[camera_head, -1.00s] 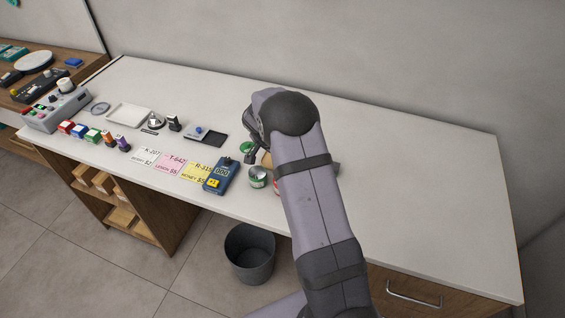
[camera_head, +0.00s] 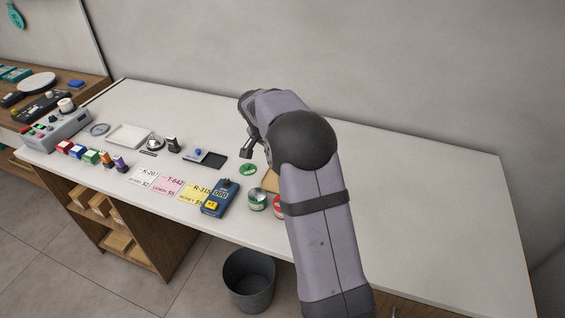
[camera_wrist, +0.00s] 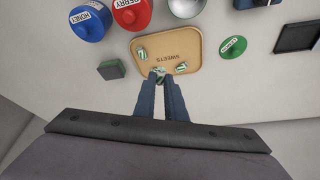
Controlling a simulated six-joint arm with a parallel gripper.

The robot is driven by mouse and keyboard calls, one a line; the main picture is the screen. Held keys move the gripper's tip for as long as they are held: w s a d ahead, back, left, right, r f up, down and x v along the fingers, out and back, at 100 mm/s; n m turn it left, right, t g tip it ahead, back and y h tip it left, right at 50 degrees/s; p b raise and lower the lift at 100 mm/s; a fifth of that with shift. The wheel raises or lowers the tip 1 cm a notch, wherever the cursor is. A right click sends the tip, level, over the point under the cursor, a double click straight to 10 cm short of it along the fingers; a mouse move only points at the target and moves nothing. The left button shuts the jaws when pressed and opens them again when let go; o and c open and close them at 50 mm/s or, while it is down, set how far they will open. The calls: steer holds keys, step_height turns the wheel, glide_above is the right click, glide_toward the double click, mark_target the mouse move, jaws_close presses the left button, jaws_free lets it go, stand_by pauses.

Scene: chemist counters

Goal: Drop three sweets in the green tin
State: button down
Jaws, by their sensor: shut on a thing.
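The green tin (camera_head: 258,200) stands near the front edge of the counter, its open silver inside cut off at the top of the wrist view (camera_wrist: 187,7). Its green lid (camera_head: 248,169) lies flat behind it, and shows right of the tray in the wrist view (camera_wrist: 232,47). A tan sweets tray (camera_wrist: 166,34) holds two wrapped pale green sweets, one at its left (camera_wrist: 142,53) and one at its right (camera_wrist: 180,68). My gripper (camera_wrist: 159,78) is shut on another sweet (camera_wrist: 158,73) at the tray's near edge. My arm hides the fingertips and most of the tray in the head view.
A blue honey tin (camera_wrist: 90,22) and a red berry tin (camera_wrist: 131,13) stand beside the green tin. A small dark block (camera_wrist: 111,69) lies beside the tray. A blue card device (camera_head: 220,198) and price cards lie left of the tin. The counter's right side is clear.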

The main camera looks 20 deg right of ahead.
steer(key=a+p, duration=0.1)
steer(key=p, duration=0.6)
glide_above(264, 191)
steer(key=a, duration=0.1)
steer(key=shift+s+a+r, duration=0.25)
steer(key=shift+s+r, duration=0.05)
steer(key=shift+s, duration=0.2)
steer(key=shift+f, duration=0.1)
steer(key=shift+f+b, duration=1.1)
steer(key=shift+f, duration=1.75)
steer(key=c, duration=1.7)
jaws_free()
steer(key=shift+c, duration=0.2)
